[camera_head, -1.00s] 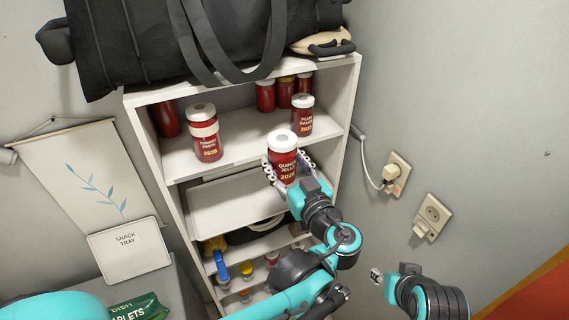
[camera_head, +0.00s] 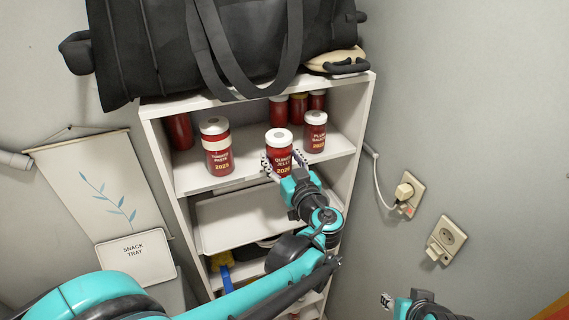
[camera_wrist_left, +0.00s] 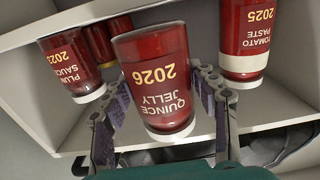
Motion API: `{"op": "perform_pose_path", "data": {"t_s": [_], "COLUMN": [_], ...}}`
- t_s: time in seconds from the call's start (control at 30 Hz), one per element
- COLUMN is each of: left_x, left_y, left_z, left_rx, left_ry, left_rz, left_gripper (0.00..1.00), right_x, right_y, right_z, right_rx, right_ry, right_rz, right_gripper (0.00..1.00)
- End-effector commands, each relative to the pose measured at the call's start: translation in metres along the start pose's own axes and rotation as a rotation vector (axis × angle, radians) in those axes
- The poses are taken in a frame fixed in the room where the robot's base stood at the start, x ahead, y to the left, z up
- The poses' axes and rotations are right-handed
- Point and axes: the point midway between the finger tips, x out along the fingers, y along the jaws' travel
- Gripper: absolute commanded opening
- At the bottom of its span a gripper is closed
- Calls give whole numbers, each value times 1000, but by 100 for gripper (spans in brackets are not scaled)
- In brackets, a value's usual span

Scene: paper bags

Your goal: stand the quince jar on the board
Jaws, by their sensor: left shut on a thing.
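The quince jelly jar (camera_head: 279,147) is red with a white lid and a 2026 label. My left gripper (camera_head: 279,166) is shut around it, at the front of the shelf's upper board (camera_head: 247,157), between two other jars. In the left wrist view the quince jar (camera_wrist_left: 155,80) shows upside down between the two fingers of my left gripper (camera_wrist_left: 165,100). The fingers hide its lower part in the head view, so I cannot tell whether it touches the board. My right gripper (camera_head: 387,300) shows only as a small tip at the lower right.
The tomato paste jar (camera_head: 217,150) stands left of the quince jar, the plum sauce jar (camera_head: 315,132) to its right. Several red jars stand behind. A black bag (camera_head: 150,50) lies on top. A tray (camera_head: 240,220) leans below. A plug (camera_head: 404,191) is on the right wall.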

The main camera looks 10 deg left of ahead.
Motion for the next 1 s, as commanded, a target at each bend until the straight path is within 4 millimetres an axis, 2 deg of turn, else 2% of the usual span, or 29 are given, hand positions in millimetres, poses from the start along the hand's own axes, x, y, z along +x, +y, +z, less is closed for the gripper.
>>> {"op": "perform_pose_path", "data": {"t_s": [1.0], "left_x": [97], "left_y": [0], "left_z": [6], "left_rx": [1], "left_ry": [1], "left_rz": [-1], "left_gripper": [29], "right_x": [2], "right_y": [0], "right_z": [1], "right_rx": [0], "right_ry": [0], "right_rz": [0], "right_gripper": [40]}}
